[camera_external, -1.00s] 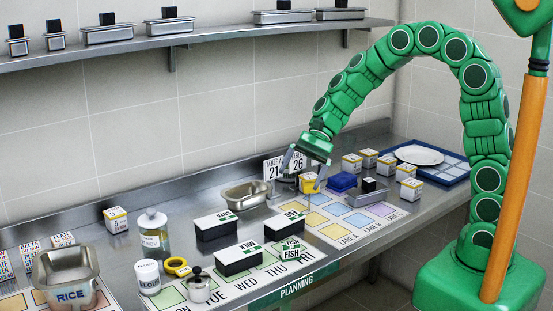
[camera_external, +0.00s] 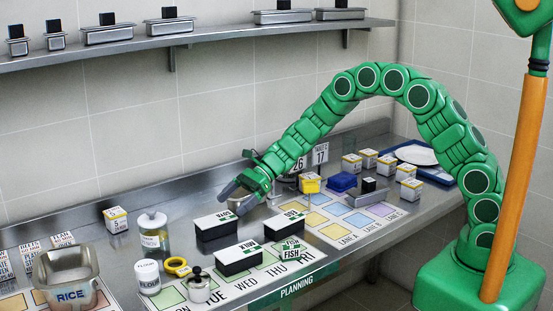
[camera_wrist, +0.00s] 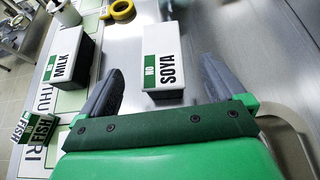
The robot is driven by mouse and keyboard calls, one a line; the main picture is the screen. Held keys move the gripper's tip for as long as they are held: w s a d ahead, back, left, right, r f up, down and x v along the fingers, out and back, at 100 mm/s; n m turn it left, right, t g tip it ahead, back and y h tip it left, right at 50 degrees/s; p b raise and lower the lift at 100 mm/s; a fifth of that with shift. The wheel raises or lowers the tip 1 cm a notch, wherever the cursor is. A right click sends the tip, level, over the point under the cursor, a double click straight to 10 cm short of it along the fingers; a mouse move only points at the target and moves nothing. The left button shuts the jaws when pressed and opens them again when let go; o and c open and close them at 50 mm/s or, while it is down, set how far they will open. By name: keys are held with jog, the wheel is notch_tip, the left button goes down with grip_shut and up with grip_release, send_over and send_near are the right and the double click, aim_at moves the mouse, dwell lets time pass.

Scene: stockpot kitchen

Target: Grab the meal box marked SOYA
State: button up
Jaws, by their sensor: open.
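The SOYA meal box (camera_external: 217,232) is a black box with a white lid and a green stripe, standing on the steel counter behind the MILK box. In the wrist view the SOYA box (camera_wrist: 165,62) lies ahead between my two fingers, with its label readable. My gripper (camera_external: 232,193) is open and empty, above and just behind the box in the external view. In the wrist view my gripper (camera_wrist: 161,66) has one grey finger to each side of the box, with no clear contact.
The MILK box (camera_external: 238,262) and another black box (camera_external: 284,228) stand near the SOYA box. A metal pan (camera_wrist: 290,145) is close beside my gripper.

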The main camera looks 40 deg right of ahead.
aim_at(216, 218)
jog(key=shift+x, duration=4.05)
jog(key=shift+w+d, duration=0.1)
jog(key=c, duration=1.3)
